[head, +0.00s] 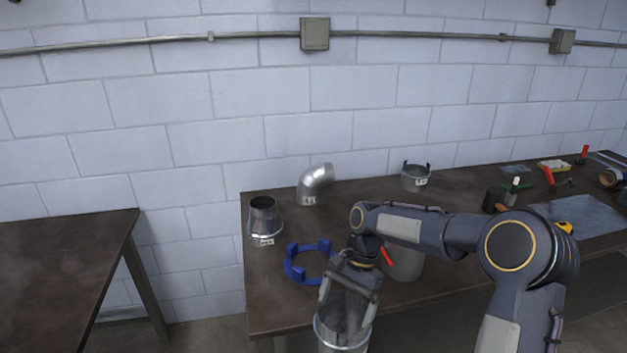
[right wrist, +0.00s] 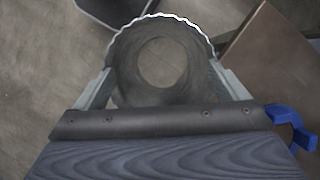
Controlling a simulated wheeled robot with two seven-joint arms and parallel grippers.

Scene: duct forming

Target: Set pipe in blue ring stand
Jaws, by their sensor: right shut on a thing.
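The blue ring stand (head: 290,268) lies on the dark workbench, left of my right gripper in the head view. A bit of the blue ring stand also shows at the right edge of the right wrist view (right wrist: 304,138). My right gripper (head: 348,297) is shut on a grey metal pipe (head: 341,335), held near the bench's front edge. In the right wrist view I look into the open round end of the pipe (right wrist: 117,60), with a jaw on each side. My left gripper is not in view.
A flanged metal duct piece (head: 264,218), an elbow (head: 315,182) and a short collar (head: 416,178) stand on the workbench (head: 262,305). A grey cylinder (head: 407,268) stands behind my arm. Tools and a grey mat (head: 580,217) lie right. Another table (head: 62,260) stands left, across a gap.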

